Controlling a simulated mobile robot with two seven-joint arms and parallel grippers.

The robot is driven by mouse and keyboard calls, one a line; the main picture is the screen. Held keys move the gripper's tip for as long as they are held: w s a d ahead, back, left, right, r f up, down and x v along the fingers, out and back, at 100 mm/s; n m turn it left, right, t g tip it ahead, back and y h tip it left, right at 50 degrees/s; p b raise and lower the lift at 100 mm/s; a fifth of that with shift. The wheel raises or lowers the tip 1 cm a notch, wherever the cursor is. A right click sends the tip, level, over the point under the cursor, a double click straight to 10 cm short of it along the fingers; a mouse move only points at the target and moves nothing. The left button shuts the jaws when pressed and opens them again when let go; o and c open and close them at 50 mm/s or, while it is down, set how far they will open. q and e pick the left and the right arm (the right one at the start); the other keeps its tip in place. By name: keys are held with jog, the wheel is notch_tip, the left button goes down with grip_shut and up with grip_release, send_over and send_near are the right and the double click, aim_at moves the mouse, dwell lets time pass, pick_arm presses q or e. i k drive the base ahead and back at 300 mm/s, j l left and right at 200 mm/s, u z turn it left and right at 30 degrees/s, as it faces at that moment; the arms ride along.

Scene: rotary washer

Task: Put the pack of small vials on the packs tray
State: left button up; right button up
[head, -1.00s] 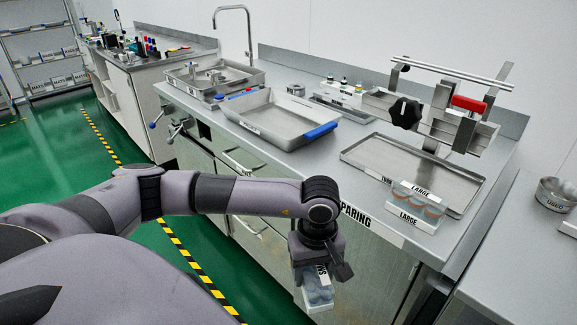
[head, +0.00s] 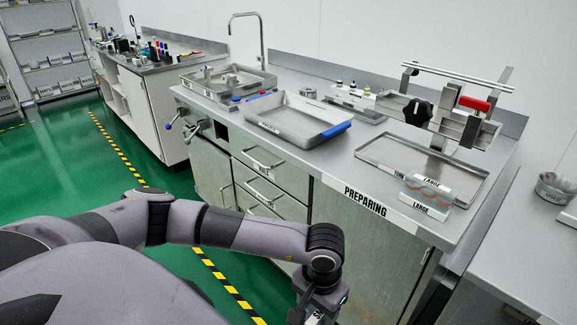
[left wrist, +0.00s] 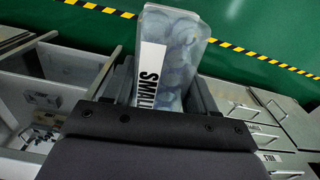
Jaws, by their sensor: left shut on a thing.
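The pack of small vials (left wrist: 172,62) is a clear box with a white label reading "SMALL" and bluish vials inside. It shows between the fingers of my left gripper (left wrist: 165,100) in the left wrist view, and the gripper is shut on it. In the head view my left gripper (head: 318,305) is low in front of the counter, at the bottom edge, and the pack is mostly cut off there. A tray with a blue end (head: 295,118) lies on the counter; I cannot read its label. My right gripper is not in view.
A pack labelled "LARGE" (head: 427,195) stands at the front corner of a flat "TURN" tray (head: 385,150). A clamp device with a red handle (head: 474,104) stands behind that. The sink (head: 228,82) is farther left. Drawers (head: 262,165) sit below the counter; one drawer is open in the left wrist view (left wrist: 75,65).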

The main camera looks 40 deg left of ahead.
aim_at(279, 117)
jog(key=k+l+z, duration=0.1)
jog(key=k+z, duration=0.2)
jog(key=k, duration=0.2)
jog(key=z, duration=1.1)
jog(key=j+z, duration=0.1)
jog(key=z, duration=0.35)
jog(key=k+j+z, duration=0.1)
jog(key=z, duration=0.3)
jog(key=k+j, duration=0.3)
jog(key=j, duration=0.15)
jog(key=k+j, duration=0.35)
jog(key=j, duration=0.15)
jog(key=k+j, duration=0.3)
jog(key=j, duration=0.15)
jog(key=k+j, duration=0.3)
jog(key=j, duration=0.15)
jog(key=k+j, duration=0.65)
jog(key=j, duration=0.3)
